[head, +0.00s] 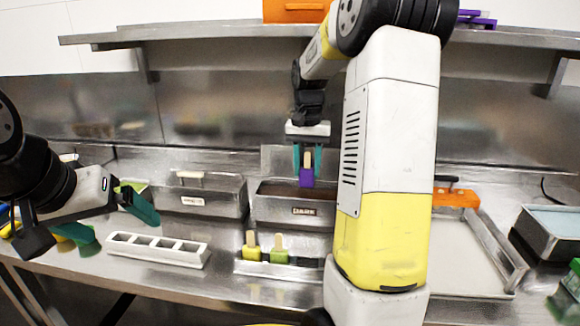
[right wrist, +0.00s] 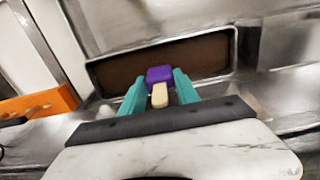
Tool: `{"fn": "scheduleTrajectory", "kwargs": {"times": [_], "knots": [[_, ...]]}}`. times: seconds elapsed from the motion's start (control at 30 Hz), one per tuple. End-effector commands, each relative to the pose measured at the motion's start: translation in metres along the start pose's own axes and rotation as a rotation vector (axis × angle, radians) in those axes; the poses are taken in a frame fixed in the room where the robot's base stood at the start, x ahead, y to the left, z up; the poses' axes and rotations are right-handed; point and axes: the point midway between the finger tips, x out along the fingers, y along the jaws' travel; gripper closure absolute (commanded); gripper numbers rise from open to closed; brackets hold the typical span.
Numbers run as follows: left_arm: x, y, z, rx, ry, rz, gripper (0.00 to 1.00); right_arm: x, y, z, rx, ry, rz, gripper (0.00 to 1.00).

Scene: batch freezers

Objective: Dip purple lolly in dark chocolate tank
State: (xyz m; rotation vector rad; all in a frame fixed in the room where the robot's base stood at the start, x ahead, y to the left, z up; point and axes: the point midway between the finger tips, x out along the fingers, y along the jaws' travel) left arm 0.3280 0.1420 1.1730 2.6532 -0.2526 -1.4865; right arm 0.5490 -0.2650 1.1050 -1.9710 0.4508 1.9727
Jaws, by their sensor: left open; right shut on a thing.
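The purple lolly (head: 306,177) hangs upright, stick up, purple end down, over the open dark chocolate tank (head: 305,210), which carries a "DARK" label. My right gripper (head: 308,158) is shut on the lolly's stick. In the right wrist view, the purple lolly (right wrist: 160,74) is between the teal fingertips of my right gripper (right wrist: 158,92), in front of the tank's brown opening (right wrist: 205,55). I cannot tell whether its lower end touches the chocolate. My left gripper (head: 112,222) is open at the far left, above the bench and away from the tank.
A lidded metal tank (head: 225,200) stands left of the dark tank. A white slotted holder (head: 125,240) is in front of it. A yellow lolly (head: 251,253) and a green lolly (head: 278,255) stand on a tray. An orange object (head: 455,198) and an empty tray (head: 470,260) are at right.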

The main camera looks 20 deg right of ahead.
Motion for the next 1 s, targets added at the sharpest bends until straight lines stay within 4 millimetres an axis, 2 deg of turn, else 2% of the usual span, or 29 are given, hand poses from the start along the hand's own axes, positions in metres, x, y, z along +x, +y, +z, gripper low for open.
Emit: {"fn": "scheduleTrajectory", "kwargs": {"times": [1.0], "knots": [[0.000,0.000,0.000,0.000,0.000,0.000,0.05,0.046,0.000,0.000,0.001,0.000,0.000,0.98]]}}
